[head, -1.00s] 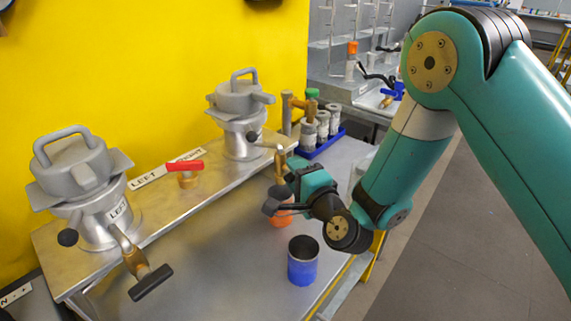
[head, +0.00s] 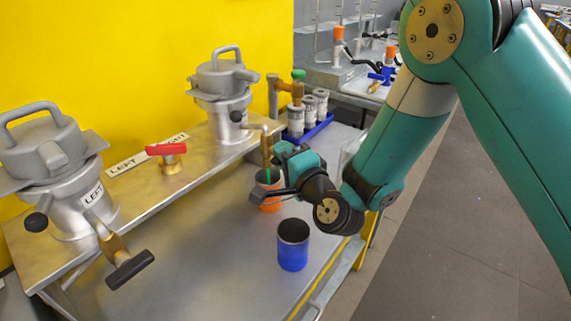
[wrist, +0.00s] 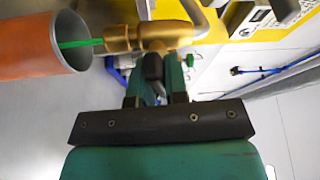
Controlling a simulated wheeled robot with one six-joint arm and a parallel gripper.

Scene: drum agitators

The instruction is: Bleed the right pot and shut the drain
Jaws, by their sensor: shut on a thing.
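The right pot (head: 222,85) is a grey lidded vessel on the metal shelf. Its brass drain valve (head: 266,148) hangs over the shelf's front edge and also shows in the wrist view (wrist: 150,37). A thin green stream (wrist: 80,43) runs from the valve's mouth into the orange cup (wrist: 40,48). The cup stands under the drain in the head view (head: 270,204). My gripper (head: 282,170) is beside the valve, shut on its dark drain handle (wrist: 153,68). The fingers hide most of the handle.
A red-handled valve (head: 168,157) sits between the pots. A blue rack (head: 310,130) with grey containers stands behind.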

